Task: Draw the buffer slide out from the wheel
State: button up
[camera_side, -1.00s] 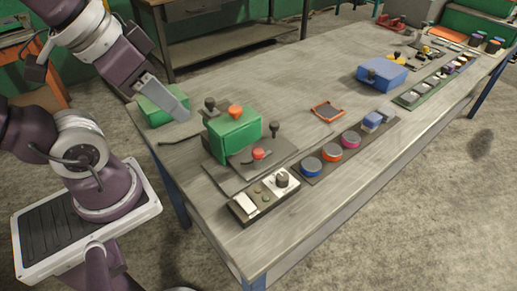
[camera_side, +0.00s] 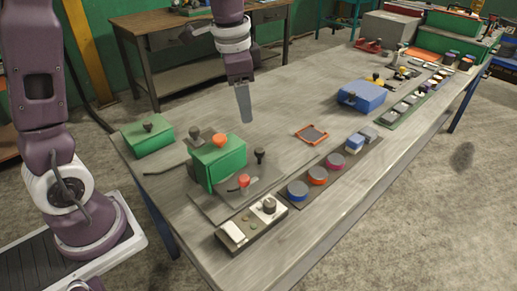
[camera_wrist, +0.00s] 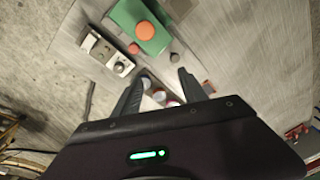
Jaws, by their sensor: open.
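A green housing (camera_side: 218,160) with an orange knob (camera_side: 221,141) on top stands on a dark plate near the table's left front. A red knob (camera_side: 243,181) sits low at its front, and a black-knobbed lever (camera_side: 260,155) stands to its right. I cannot tell for sure which part is the slide, and no wheel shows clearly. My gripper (camera_side: 246,119) hangs above the table, behind and right of the housing, touching nothing. In the wrist view my gripper (camera_wrist: 164,72) is open and empty, with the green housing (camera_wrist: 125,14) beyond its fingertips.
A switch panel (camera_side: 250,226) lies at the front edge, beside a tray with several coloured discs (camera_side: 318,176). A green box (camera_side: 148,136) is at the left, a blue box (camera_side: 362,95) at the right. An orange-rimmed square (camera_side: 312,134) lies on the table between.

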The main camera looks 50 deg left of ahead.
aim_at(261, 149)
jog(key=w+a+f+m, duration=0.1)
jog(key=w+f, duration=0.1)
jog(key=f, duration=0.1)
jog(key=w+f+g, duration=0.1)
jog(key=w+f, duration=0.1)
jog(key=f, duration=0.1)
jog(key=w+a+f+m, duration=0.1)
jog(key=w+f, duration=0.2)
jog(key=f, duration=0.1)
jog(key=shift+w+a+f+m+g, duration=0.1)
jog(key=shift+a+m+g, duration=0.2)
notch_tip(261, 149, down, 8)
jog(key=shift+w+r, duration=0.1)
jog(key=shift+w, duration=0.05)
grip_shut()
dwell(0.4)
